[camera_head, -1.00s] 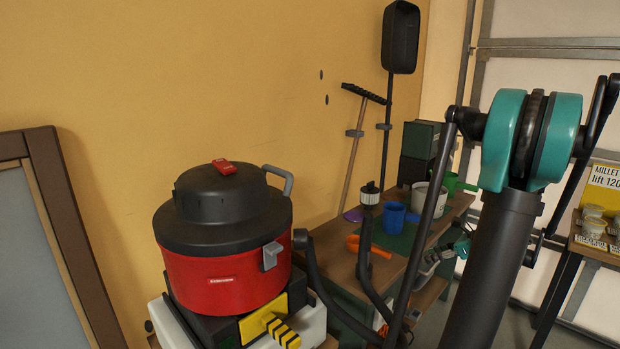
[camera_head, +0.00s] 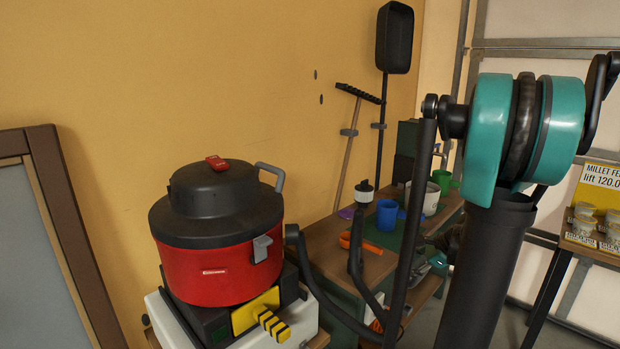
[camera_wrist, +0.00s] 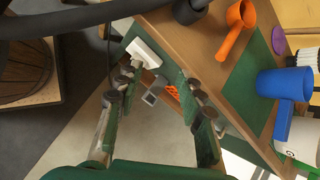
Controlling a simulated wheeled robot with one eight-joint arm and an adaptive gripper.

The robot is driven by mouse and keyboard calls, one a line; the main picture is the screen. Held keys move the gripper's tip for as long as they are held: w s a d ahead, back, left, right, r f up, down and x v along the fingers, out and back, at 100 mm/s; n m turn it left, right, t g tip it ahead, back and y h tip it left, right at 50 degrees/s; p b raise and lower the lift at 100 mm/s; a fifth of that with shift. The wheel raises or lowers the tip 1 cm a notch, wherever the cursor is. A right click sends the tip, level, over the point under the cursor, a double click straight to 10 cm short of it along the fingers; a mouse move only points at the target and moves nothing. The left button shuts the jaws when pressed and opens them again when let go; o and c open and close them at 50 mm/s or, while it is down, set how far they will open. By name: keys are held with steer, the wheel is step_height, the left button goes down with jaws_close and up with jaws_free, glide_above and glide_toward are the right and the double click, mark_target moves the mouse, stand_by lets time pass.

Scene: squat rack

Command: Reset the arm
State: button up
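My gripper (camera_wrist: 160,84) is open in the wrist view. Its two fingers are spread apart with nothing between them, and floor and the workbench's edge show past them. My arm rises large on the right of the head view and covers part of the scene behind it. The gripper is mostly hidden behind the arm in the head view.
A wooden workbench (camera_wrist: 178,42) with a green mat (camera_wrist: 244,92) is close by. On it are a blue mug (camera_wrist: 282,84) and an orange scoop (camera_wrist: 234,32). A red and black vacuum (camera_head: 218,268) stands left. Open floor (camera_wrist: 75,130) lies below.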

steer(key=s+a+f+n+h, duration=0.2)
steer(key=s+a+n, duration=0.3)
steer(key=s+n, duration=0.3)
steer(key=s+a+f+n+g+h, duration=0.1)
steer(key=s+a+f+n+h, duration=0.2)
steer(key=s+a+n, duration=0.2)
steer(key=s+n, duration=0.3)
steer(key=n, duration=0.3)
steer(key=shift+s+a+f, duration=0.15)
steer(key=shift+s+a, duration=0.1)
steer(key=shift+s, duration=0.05)
